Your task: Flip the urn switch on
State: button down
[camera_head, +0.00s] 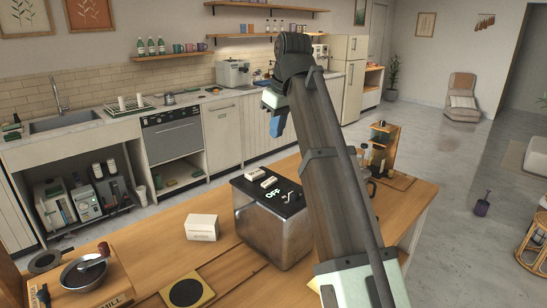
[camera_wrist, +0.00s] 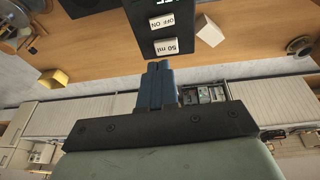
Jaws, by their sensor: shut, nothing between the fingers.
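The urn (camera_head: 270,235) is a metal box with a black top on the wooden counter.
A white box (camera_head: 202,227) stands left of the urn. A yellow-rimmed black pad (camera_head: 188,291) and a dark pan (camera_head: 84,272) lie nearer on the counter. The air above the urn is clear.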

send_over(273, 178)
jog(key=s, duration=0.1)
notch_tip(273, 178, down, 12)
jog(key=shift+s+r, duration=0.1)
jog(key=shift+r, duration=0.1)
jog(key=shift+f, duration=1)
jog(key=shift+w+d+f, duration=0.25)
jog(key=shift+w+f, duration=0.1)
jog(key=shift+f, duration=0.05)
jog(key=shift+s+a, duration=0.1)
jog(key=shift+s+a+r, duration=0.1)
jog(key=shift+s+a, duration=0.4)
jog(key=shift+r, duration=0.1)
